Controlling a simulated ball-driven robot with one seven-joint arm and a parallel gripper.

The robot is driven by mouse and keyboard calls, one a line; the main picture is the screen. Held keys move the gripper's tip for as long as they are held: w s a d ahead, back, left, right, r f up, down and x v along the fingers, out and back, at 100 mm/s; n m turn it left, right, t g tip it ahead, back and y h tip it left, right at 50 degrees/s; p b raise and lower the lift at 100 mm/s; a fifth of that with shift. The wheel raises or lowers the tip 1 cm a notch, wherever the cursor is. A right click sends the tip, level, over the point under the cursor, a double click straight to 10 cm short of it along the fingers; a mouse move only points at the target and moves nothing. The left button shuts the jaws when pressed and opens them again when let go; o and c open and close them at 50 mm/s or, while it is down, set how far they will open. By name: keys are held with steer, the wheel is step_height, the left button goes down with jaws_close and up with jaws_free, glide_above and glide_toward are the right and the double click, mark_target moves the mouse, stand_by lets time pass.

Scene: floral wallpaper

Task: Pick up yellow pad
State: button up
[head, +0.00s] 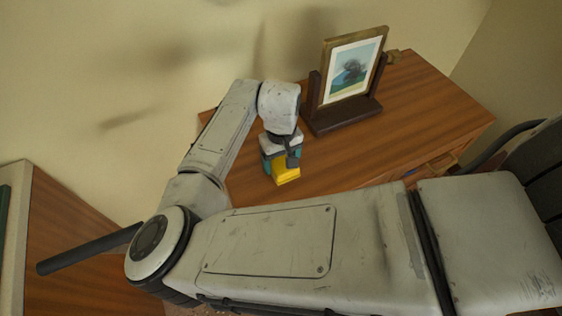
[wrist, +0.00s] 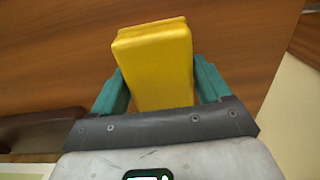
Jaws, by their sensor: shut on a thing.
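The yellow pad (head: 286,173) is a small yellow block at my gripper on the wooden table, left of the picture frame. In the wrist view the yellow pad (wrist: 155,62) sits between the two teal fingers of my gripper (wrist: 158,88), which are shut on its sides. I cannot tell whether the pad touches the tabletop.
A framed picture (head: 350,72) on a dark stand (head: 345,116) stands on the wooden table (head: 425,110), right of my gripper. A partly open drawer (head: 440,163) shows at the table's front. Another wooden surface (head: 70,240) is at the lower left. The table's right part is clear.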

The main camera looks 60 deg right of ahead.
steer(key=shift+r, duration=0.15)
steer(key=shift+r, duration=0.25)
step_height(320, 180, up, 2)
steer(key=s+r, duration=0.1)
steer(key=r, duration=0.1)
steer(key=s+r, duration=0.4)
steer(key=shift+s+a+r, duration=0.25)
steer(key=shift+r, duration=0.1)
steer(key=s+r, duration=0.1)
steer(key=s, duration=0.1)
steer(key=s+r, duration=0.1)
steer(key=s, duration=0.2)
steer(key=s+a+r, duration=0.1)
steer(key=s, duration=0.2)
steer(key=shift+s+r, duration=0.2)
steer(key=shift+r, duration=0.1)
